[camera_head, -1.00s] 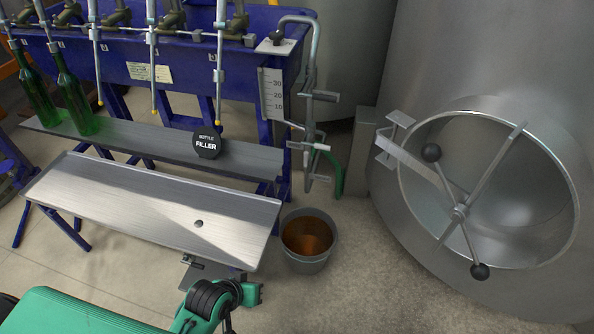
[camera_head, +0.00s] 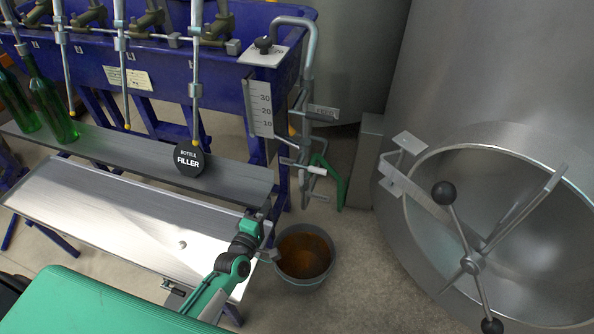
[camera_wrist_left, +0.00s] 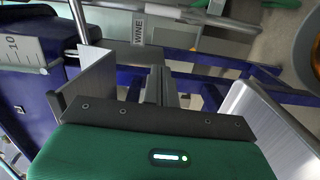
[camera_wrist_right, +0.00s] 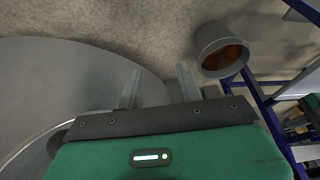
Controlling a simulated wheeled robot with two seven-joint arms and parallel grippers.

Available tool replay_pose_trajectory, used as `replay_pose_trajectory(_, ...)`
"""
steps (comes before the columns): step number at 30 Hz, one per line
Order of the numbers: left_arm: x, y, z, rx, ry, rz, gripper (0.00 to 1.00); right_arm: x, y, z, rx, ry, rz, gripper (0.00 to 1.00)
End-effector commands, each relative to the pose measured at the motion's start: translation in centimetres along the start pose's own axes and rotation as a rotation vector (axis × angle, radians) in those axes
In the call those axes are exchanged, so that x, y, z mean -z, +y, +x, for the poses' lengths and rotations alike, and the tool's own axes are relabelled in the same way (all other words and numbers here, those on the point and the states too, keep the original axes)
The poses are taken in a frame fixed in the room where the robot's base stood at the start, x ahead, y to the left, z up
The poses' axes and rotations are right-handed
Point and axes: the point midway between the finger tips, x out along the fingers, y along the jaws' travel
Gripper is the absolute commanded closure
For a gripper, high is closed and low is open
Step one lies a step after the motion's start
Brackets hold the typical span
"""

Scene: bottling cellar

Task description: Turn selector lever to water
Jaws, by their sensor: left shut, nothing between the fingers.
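Beside the filler's right end, a valve group (camera_head: 310,140) of grey pipes has small plates at two heights. A pale bar at its lower part (camera_head: 300,166) looks like the selector lever, but I cannot be sure. In the left wrist view, a plate marked WINE (camera_wrist_left: 138,28) is near the top; no water label is readable. My left gripper (camera_head: 265,212) is shut and empty, below the valve group and apart from it; its closed fingers show in the left wrist view (camera_wrist_left: 158,86). My right gripper (camera_wrist_right: 162,86) has its fingers apart, with nothing between them.
A grey bucket (camera_head: 331,262) of brown liquid stands on the floor near my left gripper. A steel bench (camera_head: 110,215) and a shelf (camera_head: 235,180) with green bottles are to the left. A steel tank (camera_head: 470,80) with a round hatch (camera_head: 398,225) fills the right.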

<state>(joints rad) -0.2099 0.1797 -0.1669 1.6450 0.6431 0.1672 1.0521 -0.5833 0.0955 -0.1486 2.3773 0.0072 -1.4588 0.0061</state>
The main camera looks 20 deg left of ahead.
Motion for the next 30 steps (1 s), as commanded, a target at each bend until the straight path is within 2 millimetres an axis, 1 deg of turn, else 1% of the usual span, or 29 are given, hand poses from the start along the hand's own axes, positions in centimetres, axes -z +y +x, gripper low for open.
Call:
replay_pose_trajectory(4, 0.4, -0.1, 0.1, -0.016, 0.017, -0.024, 1.00, -0.1, -0.1, 0.1, 0.001, -0.001, 0.000, 0.64)
replay_pose_trajectory(13, 0.5, 0.0, 0.2, -0.017, 0.017, -0.024, 1.00, 0.0, -0.1, 0.1, 0.001, 0.000, 0.000, 0.64)
replay_pose_trajectory(17, 0.5, 0.0, 0.7, -0.017, 0.017, -0.024, 1.00, 0.0, 0.0, 0.0, 0.001, 0.001, 0.000, 0.64)
replay_pose_trajectory(20, 0.5, 0.0, 1.8, -0.018, 0.017, -0.024, 1.00, 0.0, -0.1, -0.1, 0.001, 0.003, 0.000, 0.64)
replay_pose_trajectory(23, 0.5, 0.0, 3.4, -0.019, 0.018, -0.024, 1.00, 0.0, 0.0, -0.2, 0.001, 0.005, 0.000, 0.64)
replay_pose_trajectory(30, 0.5, 0.1, 7.7, -0.018, 0.017, -0.023, 1.00, 0.1, 0.0, -0.9, 0.000, 0.012, -0.001, 0.64)
